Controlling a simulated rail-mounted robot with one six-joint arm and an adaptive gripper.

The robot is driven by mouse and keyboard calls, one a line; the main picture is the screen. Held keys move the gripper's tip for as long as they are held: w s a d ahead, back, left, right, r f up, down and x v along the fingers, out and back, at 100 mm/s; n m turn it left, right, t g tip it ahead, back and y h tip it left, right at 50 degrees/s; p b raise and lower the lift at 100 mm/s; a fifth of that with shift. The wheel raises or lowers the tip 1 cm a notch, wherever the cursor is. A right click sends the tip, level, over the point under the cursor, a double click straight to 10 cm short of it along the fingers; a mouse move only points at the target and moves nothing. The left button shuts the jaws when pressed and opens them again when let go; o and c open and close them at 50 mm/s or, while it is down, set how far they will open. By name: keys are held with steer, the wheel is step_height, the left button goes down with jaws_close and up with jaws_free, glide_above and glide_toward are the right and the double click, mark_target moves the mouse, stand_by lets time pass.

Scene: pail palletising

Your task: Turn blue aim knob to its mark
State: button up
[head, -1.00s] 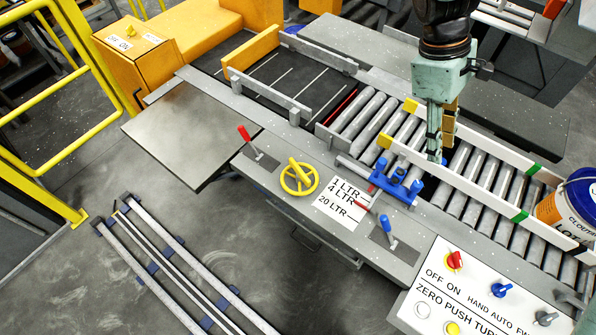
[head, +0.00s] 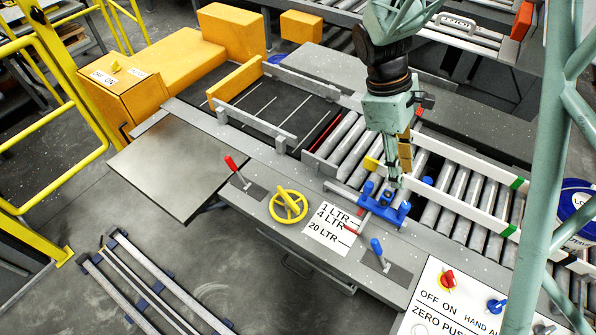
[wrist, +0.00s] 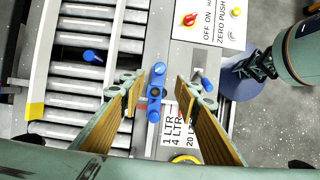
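A blue fixture (head: 404,211) with upright blue knobs stands at the near edge of the roller conveyor; I cannot tell for sure which knob is the aim knob. In the wrist view the blue fixture (wrist: 157,77) lies between the two fingers, with a gap on both sides. My gripper (head: 393,178) points down just above and behind the fixture in the head view. It is open and empty; the wrist view shows the fingers (wrist: 158,88) spread apart. A label plate (head: 332,229) reading 1 LTR, 4 LTR, 20 LTR lies beside it, with a red pointer. The knob's mark is too small to make out.
A yellow handwheel (head: 288,205), a red lever (head: 235,169) and a blue-handled lever (head: 377,248) stand nearby. A control panel (head: 430,308) with red and blue switches is at lower right. A pail (head: 577,208) sits on the rollers at the right edge. White guide rails border the rollers.

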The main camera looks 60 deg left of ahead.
mark_target(406, 205)
steer(key=shift+b+x, duration=0.5)
steer(key=shift+x, duration=6.15)
steer(key=shift+c, duration=0.9)
steer(key=c, duration=0.7)
